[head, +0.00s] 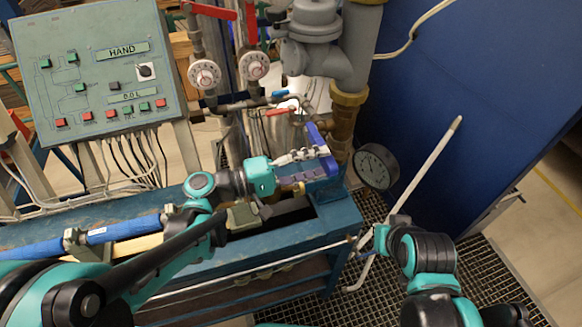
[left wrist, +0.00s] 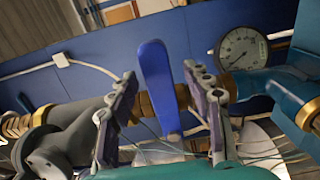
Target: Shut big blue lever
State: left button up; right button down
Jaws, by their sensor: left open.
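The big blue lever (head: 317,137) stands up by the brass-coloured pipe fittings at the end of the blue bench. In the left wrist view the lever (left wrist: 157,85) is a long flat blue handle, upright and slightly tilted. My left gripper (head: 310,164) is open at the lever, with its fingers pointing right. In the left wrist view one finger of my left gripper (left wrist: 159,78) is on each side of the handle, with gaps visible. My right arm is at the lower right, away from the lever; its gripper is too unclear to read.
A round gauge (head: 376,166) hangs just right of the lever. A pale rod (head: 430,165) rises near my right arm. Small red (head: 280,111) and blue (head: 281,93) valve handles sit behind. A control panel (head: 98,75) stands at left. Floor grating (head: 500,280) lies at right.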

pick_arm(q)
jog(key=v, duration=0.9)
jog(key=shift+s+a, duration=0.1)
notch_tip(320, 180, down, 13)
jog(key=s+g+y+b, duration=0.1)
jog(key=s+y+b, duration=0.2)
jog(key=y, duration=0.5)
jog(key=s+a+f+m+t+y+b, duration=0.1)
jog(key=s+a+f+m+y, duration=0.1)
jog(key=a+y, duration=0.6)
jog(key=a+f+m, duration=0.1)
jog(key=a+m, duration=0.1)
jog(key=shift+a+f+y+b, duration=0.15)
jog(key=shift+a+y+b, duration=0.15)
jog(key=shift+a+b, duration=0.1)
jog(key=shift+s, duration=0.2)
